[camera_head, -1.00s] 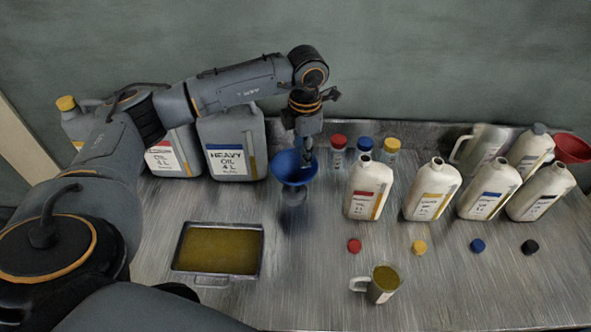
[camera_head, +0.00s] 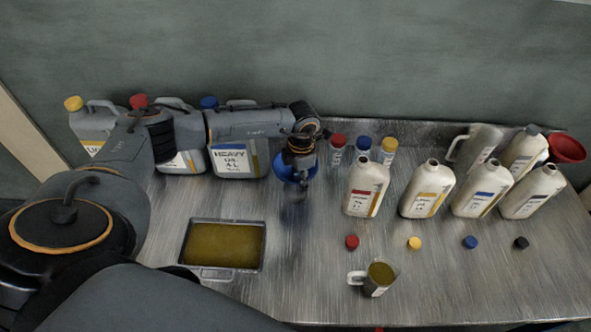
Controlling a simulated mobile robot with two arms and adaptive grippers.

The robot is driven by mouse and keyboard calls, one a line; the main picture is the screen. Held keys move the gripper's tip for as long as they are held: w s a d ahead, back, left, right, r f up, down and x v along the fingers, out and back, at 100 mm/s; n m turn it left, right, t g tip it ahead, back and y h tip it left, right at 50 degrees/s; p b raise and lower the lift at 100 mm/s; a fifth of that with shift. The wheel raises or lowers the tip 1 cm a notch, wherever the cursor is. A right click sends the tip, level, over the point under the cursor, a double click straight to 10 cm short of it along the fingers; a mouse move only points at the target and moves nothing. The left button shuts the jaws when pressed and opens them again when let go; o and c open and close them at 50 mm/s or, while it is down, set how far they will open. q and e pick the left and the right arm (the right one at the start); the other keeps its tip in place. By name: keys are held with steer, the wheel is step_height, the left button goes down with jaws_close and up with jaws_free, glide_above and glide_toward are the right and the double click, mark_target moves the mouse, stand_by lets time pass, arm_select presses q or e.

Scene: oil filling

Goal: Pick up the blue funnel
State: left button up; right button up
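The blue funnel (camera_head: 283,167) stands upright with its wide mouth up, on what looks like a clear holder, near the middle of the metal table. My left gripper (camera_head: 299,172) points down over the funnel and overlaps its mouth and right side. The fingertips are small, dark and partly lost against the funnel. I cannot tell whether they are open or closed on its rim. My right gripper is not in view.
Several white oil bottles (camera_head: 365,190) stand to the right, with loose caps (camera_head: 414,243) in front. Grey canisters (camera_head: 233,163) stand behind my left arm. An oil tray (camera_head: 222,272) and an oil-filled mug (camera_head: 377,285) are in front. A red funnel (camera_head: 567,148) is far right.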

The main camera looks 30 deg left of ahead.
arm_select(q)
jaws_close()
